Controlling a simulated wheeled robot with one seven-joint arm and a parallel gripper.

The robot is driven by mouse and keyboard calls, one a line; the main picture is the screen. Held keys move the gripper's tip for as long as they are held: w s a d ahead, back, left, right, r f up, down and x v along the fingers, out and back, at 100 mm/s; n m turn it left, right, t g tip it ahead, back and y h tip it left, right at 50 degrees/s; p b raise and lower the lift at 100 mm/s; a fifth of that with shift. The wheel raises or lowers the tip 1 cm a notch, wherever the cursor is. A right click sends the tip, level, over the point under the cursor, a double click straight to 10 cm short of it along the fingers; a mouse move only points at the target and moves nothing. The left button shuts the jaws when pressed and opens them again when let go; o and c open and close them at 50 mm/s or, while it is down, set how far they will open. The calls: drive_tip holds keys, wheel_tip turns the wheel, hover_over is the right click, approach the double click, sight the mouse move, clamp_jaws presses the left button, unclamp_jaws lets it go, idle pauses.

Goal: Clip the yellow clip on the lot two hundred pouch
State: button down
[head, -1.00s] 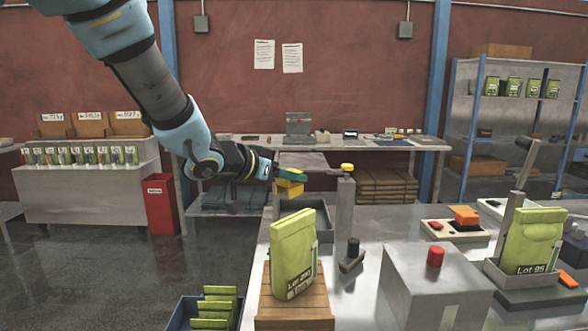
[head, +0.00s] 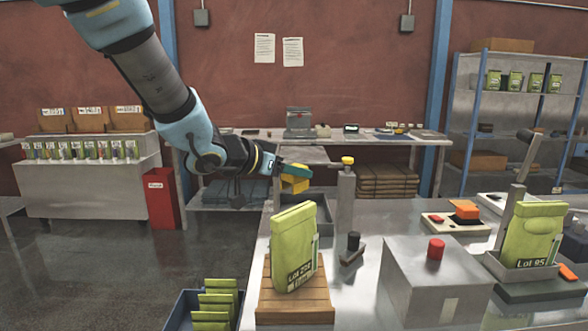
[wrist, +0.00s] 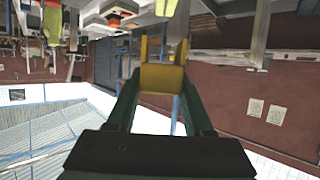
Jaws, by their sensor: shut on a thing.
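The yellow clip (head: 295,186) is held in my gripper (head: 293,174) in the head view, above and behind the pouch. In the wrist view, the clip (wrist: 162,77) sits between the two green fingers of my gripper (wrist: 161,88), which is shut on it, and its prongs point away from me. A green pouch (head: 293,245) stands upright on a wooden slatted stand at the near edge of the metal table. Its label starts "Lot 2"; the remaining digits are hard to read. The clip is apart from the pouch.
A post with a yellow top (head: 347,185) stands right of the clip. A green pouch marked Lot 95 (head: 532,232) stands in a holder at the right. A grey box with a red button (head: 435,250) is between. A blue crate (head: 184,312) with several green pouches is at the front left.

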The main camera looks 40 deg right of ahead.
sight(293, 210)
drive_tip(key=shift+f+b, duration=2.05)
drive_tip(key=shift+f, duration=0.85)
drive_tip(key=shift+f+b, duration=0.6)
drive_tip(key=shift+f, duration=0.2)
drive_tip(key=shift+c, duration=1.1)
unclamp_jaws()
drive_tip(key=shift+a, duration=0.1)
